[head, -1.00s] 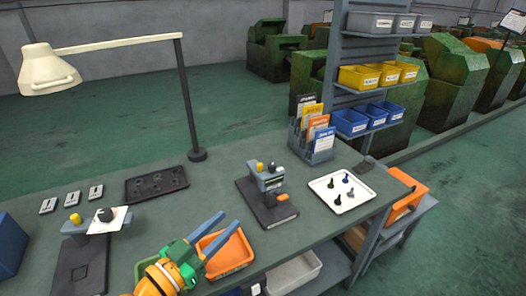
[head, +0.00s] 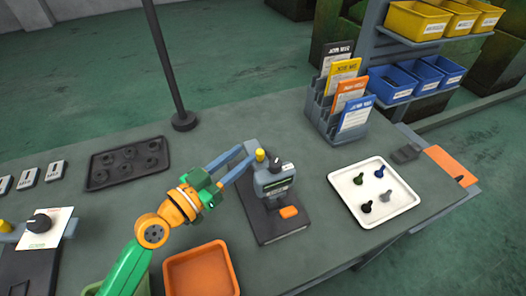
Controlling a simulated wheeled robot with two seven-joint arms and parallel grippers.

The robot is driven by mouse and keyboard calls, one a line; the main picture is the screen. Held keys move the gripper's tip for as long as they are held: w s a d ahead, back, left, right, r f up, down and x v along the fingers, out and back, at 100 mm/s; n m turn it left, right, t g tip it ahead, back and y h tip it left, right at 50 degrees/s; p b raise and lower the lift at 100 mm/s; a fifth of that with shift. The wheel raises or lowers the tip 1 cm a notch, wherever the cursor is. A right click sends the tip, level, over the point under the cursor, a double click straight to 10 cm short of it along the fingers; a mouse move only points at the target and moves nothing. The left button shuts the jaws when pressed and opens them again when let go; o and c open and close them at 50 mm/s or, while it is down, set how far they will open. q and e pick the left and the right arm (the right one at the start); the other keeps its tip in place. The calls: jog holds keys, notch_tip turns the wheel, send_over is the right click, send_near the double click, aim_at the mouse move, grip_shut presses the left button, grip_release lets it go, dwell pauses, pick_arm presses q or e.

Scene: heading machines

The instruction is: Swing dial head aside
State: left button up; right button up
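A small bench device stands mid-table. Its grey head (head: 273,183), with a display strip, sits over a dark base plate (head: 276,229). A yellow knob (head: 260,155) and a dark dial (head: 280,165) are on top of the head; an orange part (head: 289,212) sits below it. My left gripper (head: 246,153) is at the left of the head, its two blue-grey fingers apart and pointing at the yellow knob. I cannot tell whether a fingertip touches the head. A second device at far left has a dark dial (head: 39,223) on a white plate. My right gripper is out of view.
A white tray (head: 350,190) of small knobs and a card rack (head: 318,117) stand to the right.

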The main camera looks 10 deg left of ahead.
aim_at(260, 151)
pick_arm(q)
jog(key=w+f, duration=0.1)
jog(key=w+d+f+b, duration=0.1)
jog(key=f, duration=0.1)
jog(key=shift+w+d+f, duration=0.2)
jog(key=shift+f, duration=0.05)
jog(key=x, duration=0.4)
jog(key=shift+d+f, duration=0.15)
jog(key=shift+f, duration=0.15)
grip_shut()
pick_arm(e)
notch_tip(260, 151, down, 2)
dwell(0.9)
